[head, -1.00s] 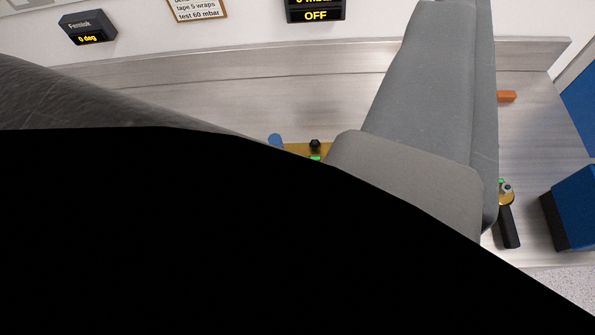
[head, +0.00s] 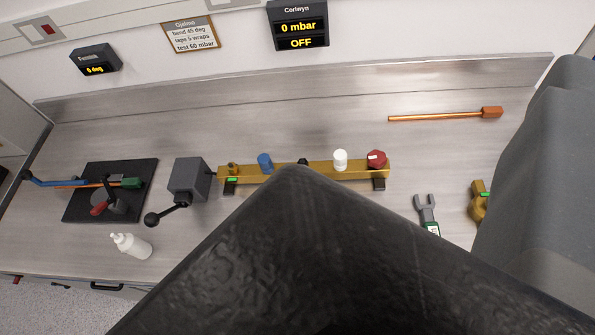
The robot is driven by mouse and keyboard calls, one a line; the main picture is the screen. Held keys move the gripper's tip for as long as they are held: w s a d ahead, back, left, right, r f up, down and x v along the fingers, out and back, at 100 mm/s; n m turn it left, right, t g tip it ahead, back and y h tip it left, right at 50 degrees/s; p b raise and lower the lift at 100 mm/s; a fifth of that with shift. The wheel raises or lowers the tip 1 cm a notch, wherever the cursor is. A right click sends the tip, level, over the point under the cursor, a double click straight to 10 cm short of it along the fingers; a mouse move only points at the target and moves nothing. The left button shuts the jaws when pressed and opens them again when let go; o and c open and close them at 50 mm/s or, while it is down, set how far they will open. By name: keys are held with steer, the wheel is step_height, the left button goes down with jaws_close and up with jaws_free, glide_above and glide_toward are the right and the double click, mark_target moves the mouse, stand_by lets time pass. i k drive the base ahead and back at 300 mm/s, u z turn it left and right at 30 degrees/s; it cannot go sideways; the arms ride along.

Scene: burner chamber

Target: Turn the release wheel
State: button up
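A brass bar (head: 325,170) stands on the steel bench on dark feet. At its right end is a round red knob (head: 376,158), which looks like the release wheel, though no label on it is readable. A white cap (head: 340,159) and a blue knob (head: 265,161) also sit on the bar. A dark knob (head: 303,162) is partly hidden behind my dark arm part. I cannot make out my gripper's fingers. My own arm parts cover the bottom middle and right of the view.
A grey box with a crank (head: 186,179) stands left of the bar. The wall display (head: 298,30) reads 0 mbar, OFF.

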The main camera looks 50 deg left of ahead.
mark_target(377, 159)
steer(key=k, duration=1.2)
steer(key=u, duration=0.65)
steer(key=i, duration=1)
steer(key=z, duration=0.45)
